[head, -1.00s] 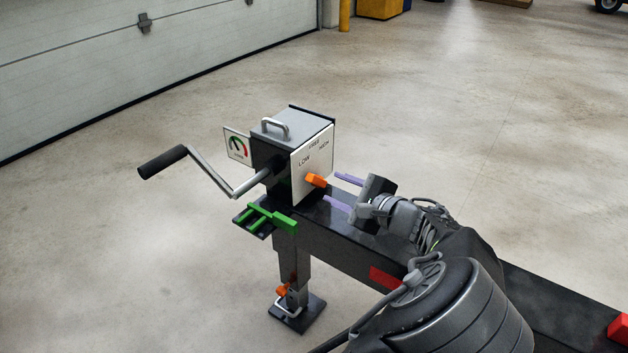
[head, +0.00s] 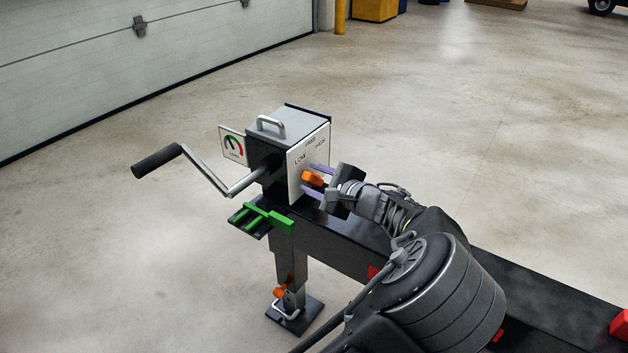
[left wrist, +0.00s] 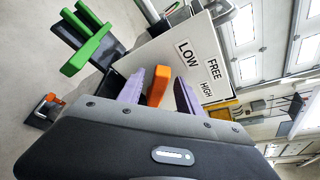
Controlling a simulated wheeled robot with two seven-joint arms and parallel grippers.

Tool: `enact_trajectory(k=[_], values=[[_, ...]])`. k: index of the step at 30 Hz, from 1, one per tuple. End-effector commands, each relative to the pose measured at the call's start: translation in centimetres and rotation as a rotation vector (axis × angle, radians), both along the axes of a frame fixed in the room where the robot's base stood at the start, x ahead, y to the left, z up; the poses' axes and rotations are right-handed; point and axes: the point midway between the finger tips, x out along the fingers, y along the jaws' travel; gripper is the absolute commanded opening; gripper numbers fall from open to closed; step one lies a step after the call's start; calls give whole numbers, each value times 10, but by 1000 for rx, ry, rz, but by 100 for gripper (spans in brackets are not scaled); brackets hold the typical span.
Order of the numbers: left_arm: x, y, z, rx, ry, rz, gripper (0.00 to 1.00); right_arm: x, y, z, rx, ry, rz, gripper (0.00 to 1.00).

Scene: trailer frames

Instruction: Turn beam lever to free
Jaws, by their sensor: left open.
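The orange beam lever (head: 314,179) sits on the white plate (head: 296,180) of the dark winch box, below the LOW, FREE and HIGH labels. Its visible end lies nearest LOW. My left gripper (head: 306,177) is open at the plate, with one purple finger above the lever and one below. In the left wrist view the lever (left wrist: 158,85) stands between the two fingers (left wrist: 160,95), with a gap visible on each side. Contact with the plate cannot be told. My right gripper is not in view.
A crank with a black grip (head: 157,163) sticks out left of the box. A green bracket (head: 262,217) and a support leg (head: 292,265) are below it. The black beam (head: 530,285) runs to the lower right. The floor around is clear.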

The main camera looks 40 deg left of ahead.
Motion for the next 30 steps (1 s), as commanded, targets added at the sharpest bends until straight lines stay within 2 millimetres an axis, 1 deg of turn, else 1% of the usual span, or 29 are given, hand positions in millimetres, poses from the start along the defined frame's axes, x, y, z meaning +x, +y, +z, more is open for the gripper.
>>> enact_trajectory(k=[2,15,18,30], values=[[0,0,0,0,0,0,42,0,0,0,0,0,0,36],[0,0,0,0,0,0,7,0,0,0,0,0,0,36],[0,0,0,0,0,0,0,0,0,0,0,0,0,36],[0,0,0,-1,0,1,0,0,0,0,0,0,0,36]])
